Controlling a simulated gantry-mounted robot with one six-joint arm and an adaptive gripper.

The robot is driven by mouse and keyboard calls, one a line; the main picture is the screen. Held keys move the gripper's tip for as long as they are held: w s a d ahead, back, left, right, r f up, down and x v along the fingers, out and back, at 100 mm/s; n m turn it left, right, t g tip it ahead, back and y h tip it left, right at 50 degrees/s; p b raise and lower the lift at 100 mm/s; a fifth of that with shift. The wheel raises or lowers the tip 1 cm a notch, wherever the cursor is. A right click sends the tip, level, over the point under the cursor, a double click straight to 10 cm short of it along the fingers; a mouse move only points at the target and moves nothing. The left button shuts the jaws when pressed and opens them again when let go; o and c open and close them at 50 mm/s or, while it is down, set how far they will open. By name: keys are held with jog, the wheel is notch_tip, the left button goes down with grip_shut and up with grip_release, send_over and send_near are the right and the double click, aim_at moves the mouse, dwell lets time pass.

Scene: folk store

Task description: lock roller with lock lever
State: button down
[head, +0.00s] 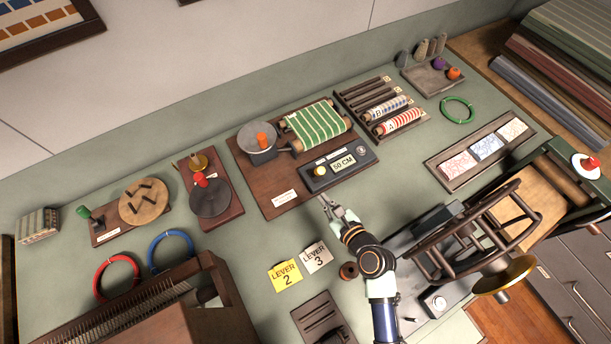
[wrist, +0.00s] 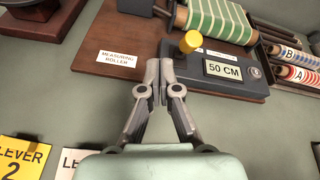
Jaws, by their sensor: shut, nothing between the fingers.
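The measuring roller (head: 315,123) carries green-and-white striped cloth on a brown board (head: 287,197); the cloth also shows in the wrist view (wrist: 218,18). A dark panel with a "50 CM" display (head: 344,162) lies in front of it. A short yellow-capped knob or lever (head: 320,171) stands at the panel's left end and shows in the wrist view (wrist: 190,41). No label visibly names it as the lock lever. My gripper (head: 325,199) is shut and empty near the board's front edge. In the wrist view its fingertips (wrist: 159,68) appear just left of and below the yellow cap, apart from it.
An orange-topped round crank (head: 262,142) sits left of the roller. Yellow "LEVER 2" (head: 286,276) and white "LEVER 3" (head: 317,257) cards lie in front. Striped rolls (head: 398,121) stand in a rack at right. A wooden reel frame (head: 470,235) stands right of my arm.

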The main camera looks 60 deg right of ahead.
aim_at(318, 171)
jog(key=s+d+f+m+h, duration=0.1)
jog(key=s+m+h, duration=0.1)
jog(key=s+m, duration=0.25)
jog(key=shift+m+g, duration=0.3)
jog(key=shift+m, duration=0.05)
jog(key=b+x, duration=0.1)
jog(key=x, duration=1)
jog(key=shift+f, duration=0.1)
